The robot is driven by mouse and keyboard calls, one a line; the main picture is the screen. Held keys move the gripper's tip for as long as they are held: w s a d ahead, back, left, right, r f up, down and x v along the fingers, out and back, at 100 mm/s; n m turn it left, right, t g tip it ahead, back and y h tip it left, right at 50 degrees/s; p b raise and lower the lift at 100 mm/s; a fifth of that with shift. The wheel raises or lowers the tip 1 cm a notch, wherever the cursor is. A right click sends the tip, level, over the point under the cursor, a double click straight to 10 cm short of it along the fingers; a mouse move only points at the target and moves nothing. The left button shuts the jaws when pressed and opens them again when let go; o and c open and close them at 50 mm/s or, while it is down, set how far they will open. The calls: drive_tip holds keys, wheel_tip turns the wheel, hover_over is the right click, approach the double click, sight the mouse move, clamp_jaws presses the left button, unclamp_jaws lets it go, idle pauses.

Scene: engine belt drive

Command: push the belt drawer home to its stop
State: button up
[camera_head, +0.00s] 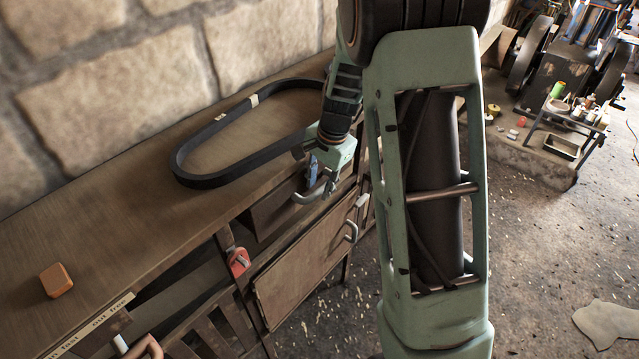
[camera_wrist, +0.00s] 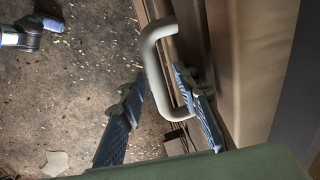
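The drawer (camera_head: 272,212) is under the bench top, with a dark front. Part of it is hidden by my gripper, and I cannot tell how far it stands out. Its pale curved handle (camera_head: 308,196) shows below my gripper (camera_head: 316,174). In the wrist view the handle (camera_wrist: 152,62) stands off the brown front (camera_wrist: 250,60). My gripper (camera_wrist: 160,112) is open there, its blue fingers apart on either side of the handle bar. The right finger lies between bar and front, close to or touching the bar. The black belt (camera_head: 190,178) lies as a long loop on the bench.
The wooden bench top (camera_head: 120,232) runs along a stone wall, with an orange block (camera_head: 56,280) on it. Below are a cabinet door (camera_head: 300,275), a red fitting (camera_head: 238,262) and a lettered strip (camera_head: 90,328). Floor (camera_head: 540,260) is open at right, before machinery (camera_head: 560,75).

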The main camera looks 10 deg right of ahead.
wheel_tip(320, 180, up, 12)
drive_tip(key=s+d, duration=0.1)
drive_tip(key=s, duration=0.1)
drive_tip(key=shift+d, duration=0.25)
drive_tip(key=shift+f, duration=0.1)
